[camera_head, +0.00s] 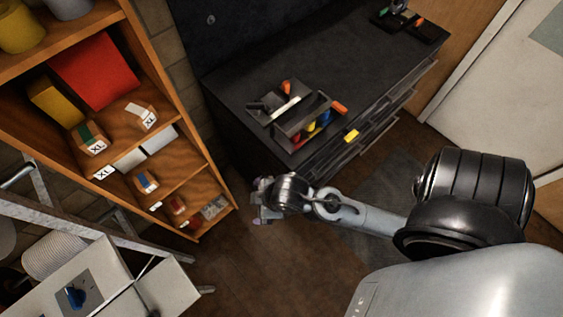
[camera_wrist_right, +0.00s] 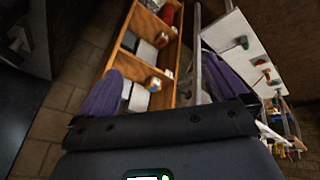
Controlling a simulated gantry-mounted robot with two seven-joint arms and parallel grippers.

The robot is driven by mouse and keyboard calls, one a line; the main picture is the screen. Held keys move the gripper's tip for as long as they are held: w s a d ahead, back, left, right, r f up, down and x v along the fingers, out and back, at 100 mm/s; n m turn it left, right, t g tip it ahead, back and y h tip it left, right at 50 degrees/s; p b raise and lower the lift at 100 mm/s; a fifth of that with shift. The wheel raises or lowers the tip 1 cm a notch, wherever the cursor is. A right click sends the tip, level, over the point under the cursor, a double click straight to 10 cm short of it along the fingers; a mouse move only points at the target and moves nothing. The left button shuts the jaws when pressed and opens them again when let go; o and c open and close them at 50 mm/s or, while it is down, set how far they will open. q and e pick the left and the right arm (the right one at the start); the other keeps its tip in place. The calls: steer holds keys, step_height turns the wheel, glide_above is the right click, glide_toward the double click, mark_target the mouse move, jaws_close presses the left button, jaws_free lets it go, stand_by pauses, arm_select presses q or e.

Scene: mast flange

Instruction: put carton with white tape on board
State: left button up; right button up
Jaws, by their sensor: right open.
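The carton with white tape (camera_head: 141,115) is a brown box with a white band. It sits on the upper open shelf of the wooden shelving unit at the left, right of the carton with green tape (camera_head: 90,139). I cannot tell which surface is the board; the unit has several wooden shelf boards (camera_head: 184,162). My right gripper (camera_head: 262,200) is right of the unit, apart from it, empty. In the right wrist view its purple fingers (camera_wrist_right: 162,88) are spread wide, with the shelving beyond them. My left gripper is not in view.
Cartons with blue tape (camera_head: 146,183) and red tape (camera_head: 176,205) stand on lower shelves. A red box (camera_head: 95,70) and yellow box (camera_head: 55,101) are also shelved. A metal ladder (camera_head: 60,215) leans close to the unit's front. A dark cabinet (camera_head: 330,70) holds a tool tray.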

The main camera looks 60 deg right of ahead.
steer(key=s+d+m+g, duration=0.1)
steer(key=s+m, duration=0.3)
steer(key=s, duration=0.2)
steer(key=shift+d+f+m+g, duration=0.25)
steer(key=shift+d+m+g, duration=0.05)
steer(key=shift+d+m, duration=0.1)
steer(key=shift+w+r, duration=0.1)
